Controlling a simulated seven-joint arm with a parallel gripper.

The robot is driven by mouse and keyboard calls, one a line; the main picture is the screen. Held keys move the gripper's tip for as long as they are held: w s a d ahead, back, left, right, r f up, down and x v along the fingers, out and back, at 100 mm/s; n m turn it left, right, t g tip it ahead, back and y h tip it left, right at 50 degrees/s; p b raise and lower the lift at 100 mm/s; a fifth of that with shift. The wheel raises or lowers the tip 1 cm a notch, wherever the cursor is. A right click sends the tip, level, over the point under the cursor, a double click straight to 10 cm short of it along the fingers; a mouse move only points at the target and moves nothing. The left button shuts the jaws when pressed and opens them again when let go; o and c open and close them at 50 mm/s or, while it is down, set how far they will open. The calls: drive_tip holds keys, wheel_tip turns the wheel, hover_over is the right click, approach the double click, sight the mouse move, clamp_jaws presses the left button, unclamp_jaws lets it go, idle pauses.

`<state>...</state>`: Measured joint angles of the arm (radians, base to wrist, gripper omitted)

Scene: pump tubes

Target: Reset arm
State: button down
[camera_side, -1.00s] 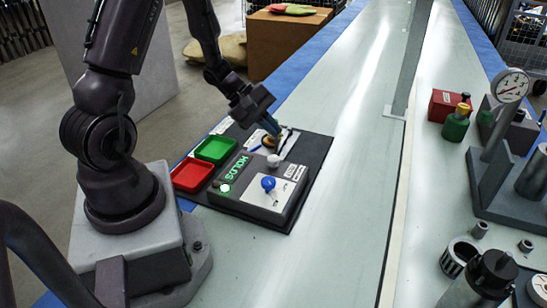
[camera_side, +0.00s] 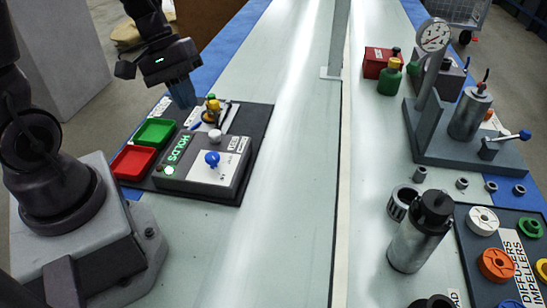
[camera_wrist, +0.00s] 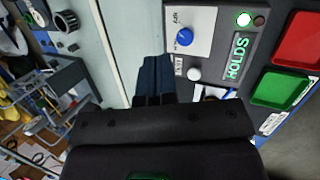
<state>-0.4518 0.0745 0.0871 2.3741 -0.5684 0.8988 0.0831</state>
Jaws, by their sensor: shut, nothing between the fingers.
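The grey control box (camera_side: 230,167) bears the lit green word HOLDS, a lit round lamp, a blue knob (camera_side: 212,159) and a white knob (camera_side: 214,137). The wrist view shows the same box (camera_wrist: 225,55); my gripper hides much of the lower part of that view.
A green tray (camera_side: 155,132) and a red tray (camera_side: 133,162) sit left of the box. The bench middle is clear.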

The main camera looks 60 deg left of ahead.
drive_tip(key=s+d+r+m+t+y, duration=0.2)
drive_tip(key=d+r+m, duration=0.1)
drive_tip(key=r+m, duration=0.2)
drive_tip(key=s+d+r+m+t+y, duration=0.2)
drive_tip(key=s+d+r+m, duration=0.1)
drive_tip(key=r, duration=0.5)
drive_tip(key=shift+d+m+y, duration=0.2)
drive_tip(key=shift+m+y, duration=0.2)
drive_tip(key=shift+m, duration=0.5)
drive_tip(key=c, duration=1.8)
unclamp_jaws()
drive_tip(key=shift+r, duration=0.1)
drive_tip(key=shift+c, duration=0.2)
